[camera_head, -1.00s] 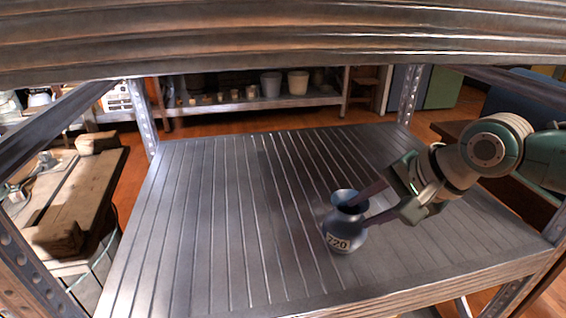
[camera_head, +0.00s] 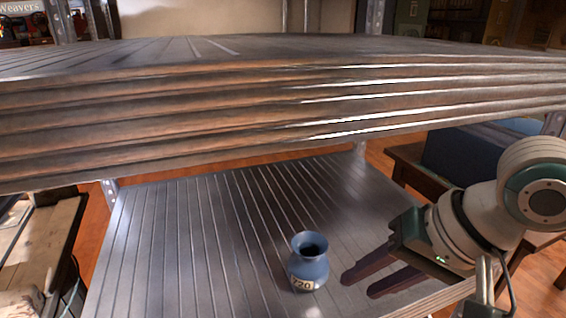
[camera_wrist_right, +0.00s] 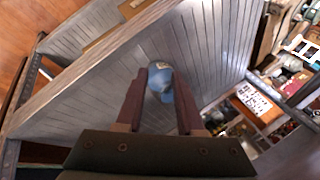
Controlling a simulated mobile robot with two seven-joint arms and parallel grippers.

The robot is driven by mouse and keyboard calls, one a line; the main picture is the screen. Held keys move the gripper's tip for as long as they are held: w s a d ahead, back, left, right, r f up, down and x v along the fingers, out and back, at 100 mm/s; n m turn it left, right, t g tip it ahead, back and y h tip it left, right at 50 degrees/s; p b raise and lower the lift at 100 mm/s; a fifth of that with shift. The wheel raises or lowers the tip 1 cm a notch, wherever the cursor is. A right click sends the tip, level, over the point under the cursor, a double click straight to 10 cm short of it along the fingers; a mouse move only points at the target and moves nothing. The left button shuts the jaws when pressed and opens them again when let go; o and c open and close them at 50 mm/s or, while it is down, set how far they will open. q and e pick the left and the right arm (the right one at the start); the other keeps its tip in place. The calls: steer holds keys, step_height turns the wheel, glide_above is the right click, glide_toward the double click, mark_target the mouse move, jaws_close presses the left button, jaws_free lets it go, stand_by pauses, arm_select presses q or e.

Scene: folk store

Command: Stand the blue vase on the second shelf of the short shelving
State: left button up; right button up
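The blue vase (camera_head: 309,262) stands upright on a grey ribbed shelf (camera_head: 190,215), with a white number label facing me. My right gripper (camera_head: 356,287) is to the right of the vase, its two dark fingers apart and pointing at it. A gap shows between the fingertips and the vase in the head view. In the right wrist view the vase (camera_wrist_right: 160,80) appears beyond and between the open fingers (camera_wrist_right: 160,97). My left gripper is not in view.
A thick upper shelf (camera_head: 280,105) crosses above the vase and the gripper. Metal posts stand at the shelf's corners. A wooden bench (camera_head: 35,255) is at the left. The ribbed shelf around the vase is clear.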

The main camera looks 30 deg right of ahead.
steer(key=s+a+r+n+g+h, duration=0.1)
steer(key=s+a+n+g, duration=0.1)
steer(key=s+a+n, duration=0.5)
steer(key=s+n, duration=0.4)
steer(key=shift+a+r+h, duration=0.25)
steer(key=shift+a+h, duration=0.05)
steer(key=shift+h, duration=0.1)
